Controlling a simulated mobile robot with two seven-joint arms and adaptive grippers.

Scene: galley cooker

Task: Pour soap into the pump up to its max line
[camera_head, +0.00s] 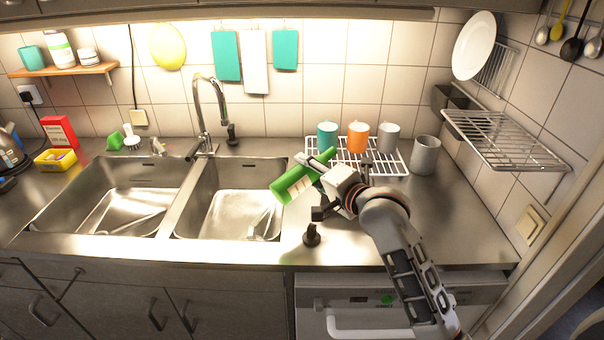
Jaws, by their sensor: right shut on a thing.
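My right gripper (326,186) is shut on a green bottle with a pale label (288,188), which looks like the soap. The bottle is strongly tilted, with its wider end at the lower left, by the right sink bowl's edge. The gripper partly covers it, and no flowing liquid can be made out. A small dark pump-like piece (311,236) stands on the front counter below the gripper. Another dark upright piece (232,135) stands behind the sink by the tap. I cannot tell which is the pump, and no max line is readable. My left gripper is not in view.
A wire rack (398,168) with teal, orange and grey cups stands behind my right gripper, with a grey mug (425,155) beside it. The tap (203,120) rises behind the double sink (180,200). A wire shelf (515,140) juts from the right wall. The right counter is clear.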

